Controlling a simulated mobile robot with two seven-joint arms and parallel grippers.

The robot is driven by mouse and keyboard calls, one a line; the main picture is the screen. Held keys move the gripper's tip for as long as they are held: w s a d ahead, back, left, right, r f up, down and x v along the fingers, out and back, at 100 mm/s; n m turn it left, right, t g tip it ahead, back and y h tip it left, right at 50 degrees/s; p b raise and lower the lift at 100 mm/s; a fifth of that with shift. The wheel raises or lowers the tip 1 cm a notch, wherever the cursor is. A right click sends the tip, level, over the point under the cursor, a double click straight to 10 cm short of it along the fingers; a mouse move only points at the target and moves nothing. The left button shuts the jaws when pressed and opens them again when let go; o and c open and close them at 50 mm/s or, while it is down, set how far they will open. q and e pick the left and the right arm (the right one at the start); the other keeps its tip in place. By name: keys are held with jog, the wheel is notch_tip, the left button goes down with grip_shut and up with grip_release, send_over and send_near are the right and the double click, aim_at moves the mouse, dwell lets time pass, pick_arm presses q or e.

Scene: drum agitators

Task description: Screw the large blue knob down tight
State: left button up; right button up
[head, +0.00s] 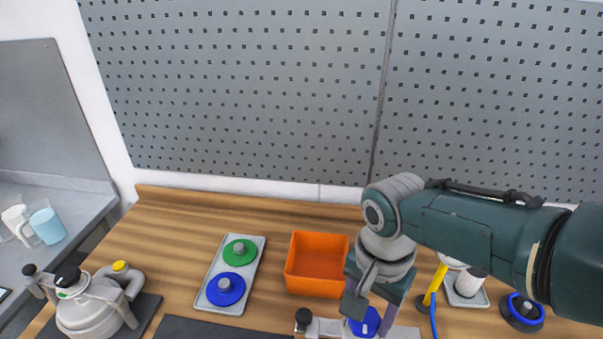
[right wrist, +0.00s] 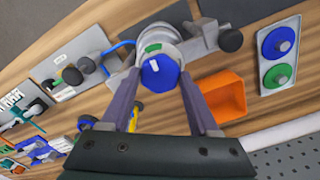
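A large blue knob (head: 366,322) with a pale mark on its face sits on a metal fitting (head: 325,327) at the bottom of the head view, partly hidden by my right gripper (head: 372,310). In the right wrist view the blue knob (right wrist: 160,73) lies between the two fingers of my right gripper (right wrist: 158,85). Whether the tips reach down to the knob's height is hard to tell. My left gripper is not in view.
An orange bin (head: 317,264) stands just behind the fitting. Left of it, a grey tray (head: 213,268) holds a green disc (head: 240,252) and a blue disc (head: 225,289). A metal vessel (head: 90,307) stands far left. A yellow-handled item (head: 435,283) is close right of the gripper.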

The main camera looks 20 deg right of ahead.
aim_at(366, 317)
jog(key=o, duration=0.5)
jog(key=shift+r, duration=0.1)
jog(key=shift+r, duration=0.25)
jog(key=shift+r+p, duration=1.85)
jog(key=shift+r, duration=2.85)
